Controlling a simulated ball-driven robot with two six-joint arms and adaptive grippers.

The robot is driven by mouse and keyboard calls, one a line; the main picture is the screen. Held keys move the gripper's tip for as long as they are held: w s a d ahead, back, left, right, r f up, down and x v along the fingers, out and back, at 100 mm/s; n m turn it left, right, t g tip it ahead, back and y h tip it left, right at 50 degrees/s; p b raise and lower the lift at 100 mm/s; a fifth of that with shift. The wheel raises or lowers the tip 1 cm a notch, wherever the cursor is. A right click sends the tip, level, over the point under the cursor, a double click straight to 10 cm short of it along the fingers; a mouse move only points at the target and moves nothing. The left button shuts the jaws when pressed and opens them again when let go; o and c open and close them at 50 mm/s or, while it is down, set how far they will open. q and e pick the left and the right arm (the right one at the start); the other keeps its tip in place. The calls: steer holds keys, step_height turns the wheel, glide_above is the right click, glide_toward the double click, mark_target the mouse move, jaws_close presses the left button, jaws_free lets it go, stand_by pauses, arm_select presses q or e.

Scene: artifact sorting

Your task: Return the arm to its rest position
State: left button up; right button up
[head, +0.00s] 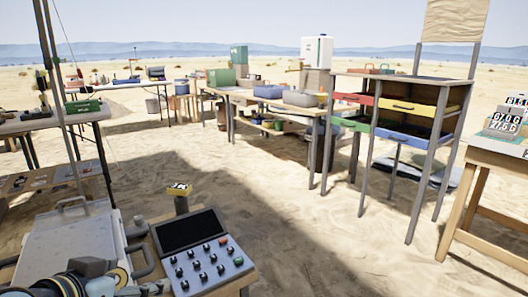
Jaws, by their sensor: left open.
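My left arm comes in low at the bottom left corner, with dark joints and a yellow ring. My left gripper (146,284) is at the bottom edge, right of the white case and in front of the control panel. It is open, and I see nothing held in it. Part of it is cut off by the picture's edge. My right gripper is not in view.
A white case (72,236) and a control panel (205,252) with a dark screen and several knobs stand close by. A drawer rack (405,107) with coloured trays, a long table (262,100) and a sign table (500,150) stand farther off. Open sand lies between.

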arm_select(q)
steer(key=s+a+f+n+g+y, duration=0.1)
steer(key=s+a+f+g+y, duration=0.2)
steer(key=s, duration=0.9)
steer(key=s+a+g, duration=0.3)
steer(key=s+g, duration=0.2)
steer(key=s, duration=0.7)
step_height(320, 180, down, 22)
steer(key=s+a+f+g+p, duration=0.1)
steer(key=s+a+p, duration=0.1)
steer(key=s, duration=0.1)
steer(key=s+a+f+n+g+p, duration=0.1)
steer(key=s+f, duration=1.3)
steer(key=s, duration=0.4)
steer(key=shift+s, duration=0.35)
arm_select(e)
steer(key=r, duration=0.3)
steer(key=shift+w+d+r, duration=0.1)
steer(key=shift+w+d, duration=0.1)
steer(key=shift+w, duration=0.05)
arm_select(q)
steer(key=shift+f, duration=0.1)
